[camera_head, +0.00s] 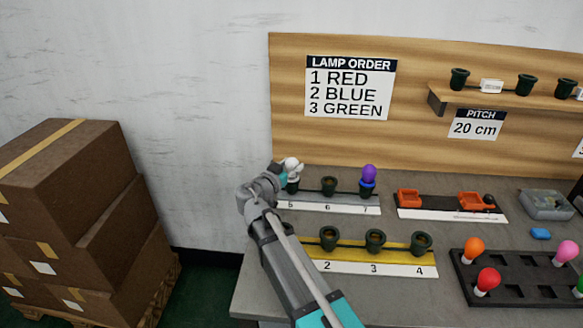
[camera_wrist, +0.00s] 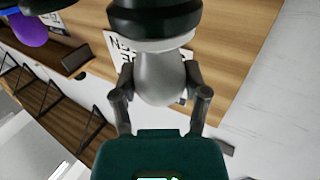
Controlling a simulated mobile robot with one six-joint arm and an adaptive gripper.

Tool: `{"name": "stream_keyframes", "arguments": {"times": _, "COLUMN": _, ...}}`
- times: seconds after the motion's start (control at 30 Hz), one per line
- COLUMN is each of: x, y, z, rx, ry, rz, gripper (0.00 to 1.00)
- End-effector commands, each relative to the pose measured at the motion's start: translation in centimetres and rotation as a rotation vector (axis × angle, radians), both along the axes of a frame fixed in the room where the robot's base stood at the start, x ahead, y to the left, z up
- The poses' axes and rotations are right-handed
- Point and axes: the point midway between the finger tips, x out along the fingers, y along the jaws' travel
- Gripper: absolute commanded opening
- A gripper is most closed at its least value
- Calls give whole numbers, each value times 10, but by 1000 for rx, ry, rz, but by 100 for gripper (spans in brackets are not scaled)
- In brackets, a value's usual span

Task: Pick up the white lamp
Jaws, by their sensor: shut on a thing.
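The white lamp (camera_head: 291,164) is at the top of socket 5 on the grey strip at the back left, in the head view. In the wrist view the lamp (camera_wrist: 160,75) is a pale bulb, with its wide end between my fingers and its base at a black socket (camera_wrist: 155,18). My gripper (camera_head: 280,170) is shut on the lamp, with one finger on each side (camera_wrist: 162,98). In the head view my wrist partly hides the lamp's left side. I cannot tell whether the base is still seated in the socket.
Socket 6 (camera_head: 329,186) is empty. A purple lamp (camera_head: 369,173) stands in socket 7. A yellow strip (camera_head: 385,253) with empty sockets lies in front. A dark tray (camera_head: 515,270) at right holds coloured lamps. Stacked boxes (camera_head: 75,205) stand at left.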

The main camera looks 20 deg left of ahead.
Motion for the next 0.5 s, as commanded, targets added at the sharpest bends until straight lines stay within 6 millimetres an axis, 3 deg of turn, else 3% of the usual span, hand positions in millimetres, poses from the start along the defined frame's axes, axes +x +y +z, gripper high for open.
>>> {"name": "stream_keyframes", "arguments": {"times": 0.5, "x": 0, "y": 0, "z": 28, "rx": 0, "ry": 0, "rz": -1, "gripper": 6}}
